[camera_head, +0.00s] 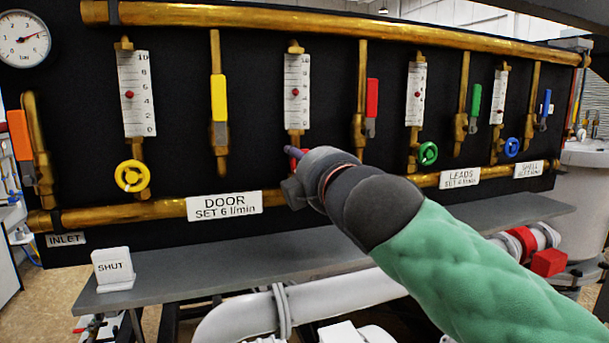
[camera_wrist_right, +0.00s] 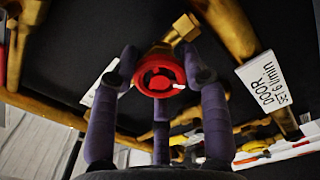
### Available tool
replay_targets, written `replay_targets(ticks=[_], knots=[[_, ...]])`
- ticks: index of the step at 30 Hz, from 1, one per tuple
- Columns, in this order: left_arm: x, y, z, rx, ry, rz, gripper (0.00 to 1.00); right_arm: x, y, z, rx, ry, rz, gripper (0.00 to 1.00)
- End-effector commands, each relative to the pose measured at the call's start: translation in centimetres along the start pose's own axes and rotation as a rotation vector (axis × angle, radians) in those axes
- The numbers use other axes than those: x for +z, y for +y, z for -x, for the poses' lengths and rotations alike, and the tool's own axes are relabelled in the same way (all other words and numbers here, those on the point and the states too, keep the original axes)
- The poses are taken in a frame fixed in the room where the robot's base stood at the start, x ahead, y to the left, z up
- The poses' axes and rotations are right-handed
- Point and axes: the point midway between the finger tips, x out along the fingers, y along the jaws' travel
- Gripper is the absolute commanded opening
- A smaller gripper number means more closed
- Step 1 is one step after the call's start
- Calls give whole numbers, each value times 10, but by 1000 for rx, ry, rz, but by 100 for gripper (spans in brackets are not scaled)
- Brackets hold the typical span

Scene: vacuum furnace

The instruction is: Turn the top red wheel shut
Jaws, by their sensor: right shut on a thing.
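My right gripper (camera_head: 297,172) is at the panel, below the second flow tube (camera_head: 296,92) from the left. In the right wrist view the red wheel (camera_wrist_right: 160,61) sits on a brass valve stem between the purple-grey fingers of this gripper (camera_wrist_right: 160,84). The fingers are closed around the wheel's rim. How far the wheel is turned cannot be told. My left gripper is not in view.
A yellow wheel (camera_head: 132,175) is to the left; a green wheel (camera_head: 427,153) and a blue wheel (camera_head: 511,147) are to the right. Coloured lever handles hang between the tubes. A grey shelf (camera_head: 190,274) with a SHUT sign (camera_head: 114,268) runs below the panel.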

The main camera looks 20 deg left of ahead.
Motion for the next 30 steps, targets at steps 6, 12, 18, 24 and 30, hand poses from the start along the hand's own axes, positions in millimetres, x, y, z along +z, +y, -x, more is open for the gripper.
replay_targets(ticks=[6, 12, 18, 24, 30], knots=[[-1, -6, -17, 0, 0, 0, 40, 1, -3, 0, 1, 0, -205, 13], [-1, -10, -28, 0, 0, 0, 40, 1, -3, -1, 1, 0, -395, 13], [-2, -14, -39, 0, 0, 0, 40, 1, -3, 0, 1, 0, -584, 13], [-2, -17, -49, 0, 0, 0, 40, 0, -3, -1, 0, -1, -774, 13], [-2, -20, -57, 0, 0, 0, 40, 0, -3, -1, -1, -1, -964, 13]])
